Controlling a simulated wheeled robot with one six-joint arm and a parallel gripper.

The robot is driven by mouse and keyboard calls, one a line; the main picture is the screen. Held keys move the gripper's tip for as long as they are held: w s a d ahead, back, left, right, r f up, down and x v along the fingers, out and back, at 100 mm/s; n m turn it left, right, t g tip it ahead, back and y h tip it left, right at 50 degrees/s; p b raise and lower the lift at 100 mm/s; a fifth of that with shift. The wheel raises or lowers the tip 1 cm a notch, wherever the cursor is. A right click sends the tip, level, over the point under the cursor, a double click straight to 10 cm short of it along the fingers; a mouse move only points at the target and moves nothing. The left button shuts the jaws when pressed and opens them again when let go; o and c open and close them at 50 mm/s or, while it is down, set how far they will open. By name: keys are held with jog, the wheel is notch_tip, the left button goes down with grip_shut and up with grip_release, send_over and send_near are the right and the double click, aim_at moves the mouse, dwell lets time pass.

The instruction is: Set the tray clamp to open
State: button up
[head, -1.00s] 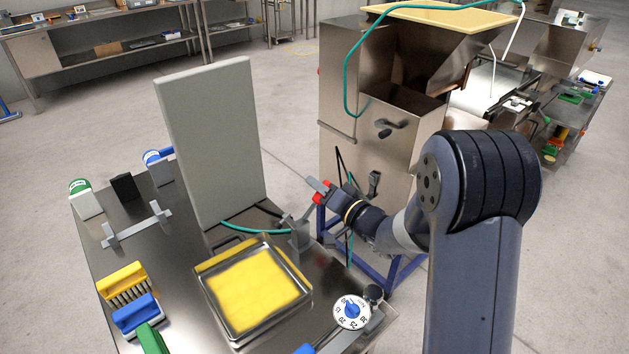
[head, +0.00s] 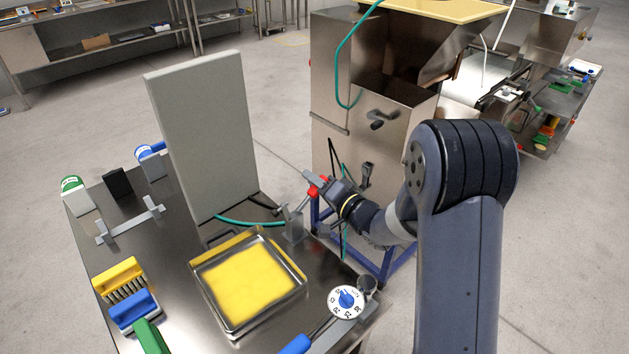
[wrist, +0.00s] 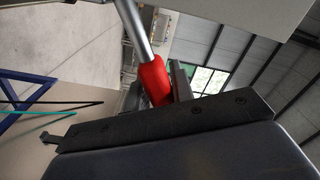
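The tray clamp (head: 293,224) is a small grey metal clamp at the right rear corner of the tray, on the steel table. Its lever slants up to the right and ends in a red handle (head: 313,191). The steel tray (head: 236,333) holds a flat yellow slab. My gripper (head: 314,183) is at the red handle, reaching in from the right. In the wrist view the red handle (wrist: 153,80) on its metal rod lies against a dark finger.
A tall grey panel (head: 203,140) stands behind the tray. A dial (head: 346,302) and a blue-handled tool (head: 296,345) are at the front right. Brushes (head: 133,312) lie at the left. A steel machine (head: 345,110) stands behind my gripper.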

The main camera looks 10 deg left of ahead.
jog(key=o, duration=0.3)
jog(key=b+v, duration=0.1)
jog(key=v, duration=0.9)
jog(key=shift+s+d, duration=0.25)
jog(key=shift+d, duration=0.1)
jog(key=p+x, duration=0.1)
jog(key=x, duration=1)
jog(key=shift+s+r, duration=0.1)
dwell(0.3)
